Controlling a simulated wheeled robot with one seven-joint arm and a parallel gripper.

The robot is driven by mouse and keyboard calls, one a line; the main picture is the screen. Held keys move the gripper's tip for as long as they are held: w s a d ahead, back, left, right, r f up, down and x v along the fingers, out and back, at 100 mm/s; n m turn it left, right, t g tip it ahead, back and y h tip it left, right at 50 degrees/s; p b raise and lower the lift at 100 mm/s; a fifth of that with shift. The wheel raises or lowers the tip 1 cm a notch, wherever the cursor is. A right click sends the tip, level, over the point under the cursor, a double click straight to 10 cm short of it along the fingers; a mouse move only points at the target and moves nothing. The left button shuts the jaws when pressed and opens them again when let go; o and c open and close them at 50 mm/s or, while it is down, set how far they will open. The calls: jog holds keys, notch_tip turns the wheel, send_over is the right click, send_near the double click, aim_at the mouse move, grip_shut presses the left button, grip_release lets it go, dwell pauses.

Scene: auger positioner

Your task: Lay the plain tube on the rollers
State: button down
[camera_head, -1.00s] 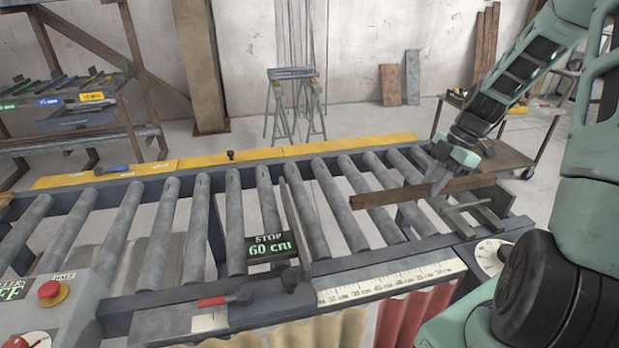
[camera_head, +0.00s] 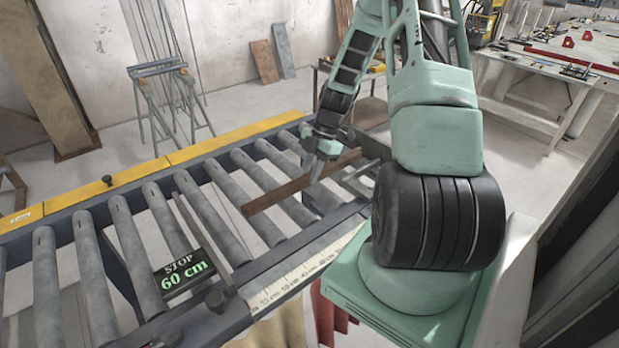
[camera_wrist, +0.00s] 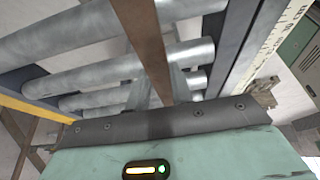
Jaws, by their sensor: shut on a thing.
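The plain tube (camera_head: 272,197) is a straight, rust-brown bar. In the head view it lies across several grey rollers (camera_head: 135,250) at the right part of the conveyor, its long side running along the conveyor. I cannot tell whether it touches the rollers or hangs just above them. My gripper (camera_head: 318,168) is shut on the tube towards its far right end. In the wrist view the tube (camera_wrist: 146,40) runs down between the fingers of my gripper (camera_wrist: 160,92), with rollers (camera_wrist: 90,75) below and beside it.
A stop (camera_head: 183,275) reading 60 cm stands left of the tube with its bar across the rollers. A white scale (camera_head: 300,277) runs along the near rail, a yellow rail (camera_head: 230,140) along the far side. A trestle (camera_head: 160,85) stands behind. Several rollers at left are bare.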

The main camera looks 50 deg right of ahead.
jog(key=shift+f+p, duration=0.45)
jog(key=shift+f, duration=1.15)
jog(key=c, duration=1.2)
grip_release()
jog(key=shift+f, duration=0.1)
jog(key=shift+c, duration=0.2)
